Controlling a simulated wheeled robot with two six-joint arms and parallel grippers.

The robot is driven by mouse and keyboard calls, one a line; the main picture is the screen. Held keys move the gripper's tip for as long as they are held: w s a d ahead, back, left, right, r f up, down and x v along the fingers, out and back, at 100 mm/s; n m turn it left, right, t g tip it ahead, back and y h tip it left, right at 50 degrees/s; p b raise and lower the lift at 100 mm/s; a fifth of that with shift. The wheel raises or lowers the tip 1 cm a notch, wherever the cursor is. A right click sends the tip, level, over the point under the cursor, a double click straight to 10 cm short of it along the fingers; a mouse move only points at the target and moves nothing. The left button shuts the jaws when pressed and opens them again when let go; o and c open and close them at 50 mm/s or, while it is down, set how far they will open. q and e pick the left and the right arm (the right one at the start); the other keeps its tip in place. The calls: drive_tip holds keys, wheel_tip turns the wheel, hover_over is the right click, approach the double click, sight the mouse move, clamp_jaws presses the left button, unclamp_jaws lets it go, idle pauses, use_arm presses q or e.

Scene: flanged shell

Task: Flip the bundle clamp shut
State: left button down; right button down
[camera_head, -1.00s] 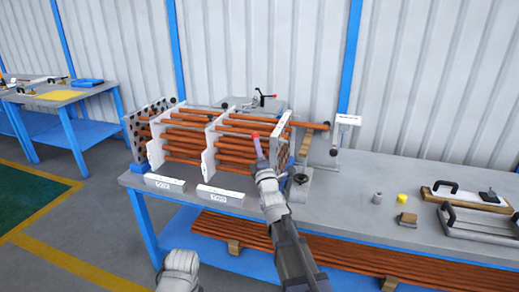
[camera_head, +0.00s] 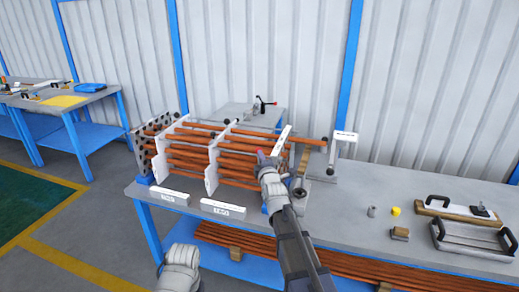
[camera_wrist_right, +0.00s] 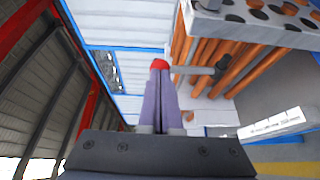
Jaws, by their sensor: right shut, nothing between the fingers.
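What looks like the bundle clamp, a small dark lever clamp with a red tip (camera_head: 265,101), stands on a grey plate behind the tube bundle in the head view. It is too small to tell its exact position. The bundle of copper-coloured tubes (camera_head: 190,152) runs through white upright plates on the bench. My right gripper (camera_head: 262,156) is shut and empty in front of the bundle's right end. In the right wrist view its purple fingers (camera_wrist_right: 159,95) are together, with red at their tip. The bundle also shows there (camera_wrist_right: 205,55), beyond the fingers. My left gripper is out of view.
The grey bench (camera_head: 340,205) carries a white-topped stand (camera_head: 343,137) right of the bundle. A yellow cap (camera_head: 396,211), a small grey cylinder (camera_head: 371,211) and handled trays (camera_head: 470,238) lie further right. White label blocks (camera_head: 222,208) line the front edge. More tubes lie below.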

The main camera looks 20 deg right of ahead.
drive_tip(key=w+d+m+g+y+p, duration=0.1)
drive_tip(key=w+d+m+g+p, duration=0.1)
drive_tip(key=w+g+p, duration=0.3)
drive_tip(key=d+p, duration=0.1)
drive_tip(key=p, duration=0.3)
drive_tip(key=shift+w+d+r, duration=0.15)
drive_tip(key=shift+d+r, duration=0.1)
drive_tip(key=shift+r, duration=0.15)
drive_tip(key=shift+d, duration=0.1)
drive_tip(key=shift+r, duration=0.1)
